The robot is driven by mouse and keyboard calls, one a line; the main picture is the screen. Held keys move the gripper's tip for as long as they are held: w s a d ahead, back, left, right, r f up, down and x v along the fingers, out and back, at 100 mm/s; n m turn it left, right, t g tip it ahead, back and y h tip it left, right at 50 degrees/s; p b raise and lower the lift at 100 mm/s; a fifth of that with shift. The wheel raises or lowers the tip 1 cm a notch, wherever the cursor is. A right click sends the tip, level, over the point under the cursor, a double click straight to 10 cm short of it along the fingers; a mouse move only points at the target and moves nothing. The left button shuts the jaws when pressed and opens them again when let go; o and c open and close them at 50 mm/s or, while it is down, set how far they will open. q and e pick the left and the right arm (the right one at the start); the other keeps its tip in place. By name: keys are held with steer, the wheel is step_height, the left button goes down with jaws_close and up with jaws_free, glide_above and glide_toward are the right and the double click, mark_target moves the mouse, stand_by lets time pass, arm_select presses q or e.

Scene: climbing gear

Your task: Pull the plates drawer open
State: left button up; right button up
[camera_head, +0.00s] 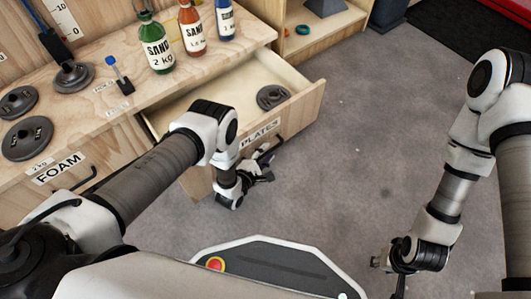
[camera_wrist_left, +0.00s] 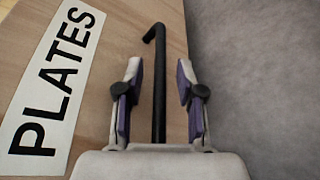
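The black bar handle (camera_wrist_left: 159,80) runs between the two fingers of my left gripper (camera_wrist_left: 160,95). The fingers are apart, with a gap on each side of the bar. In the head view my left gripper (camera_head: 262,168) is at the drawer front. My right gripper (camera_head: 388,264) is low at the right, away from the drawer; its fingers are unclear.
On the bench top stand several sand bottles (camera_head: 156,45) and dark plates (camera_head: 27,138). A FOAM drawer (camera_head: 60,168) is at the left, shut. A wooden shelf (camera_head: 312,38) stands behind. Grey floor (camera_head: 390,130) is clear to the right of the drawer.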

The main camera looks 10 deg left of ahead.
arm_select(q)
steer(key=v, duration=1.2)
steer(key=s+a+r+m+g+y+p, duration=0.3)
steer(key=s+a+r+m+g, duration=0.3)
steer(key=s+m, duration=0.4)
steer(key=s+a+r+m+g+y+p, duration=0.25)
steer(key=s+r+m+g, duration=0.35)
steer(key=s+m+g, duration=0.35)
step_height(320, 180, up, 37)
steer(key=p, duration=3.7)
steer(key=shift+w+a+m+t, duration=0.25)
steer(key=shift+a+m+t, duration=0.1)
steer(key=shift+m, duration=0.1)
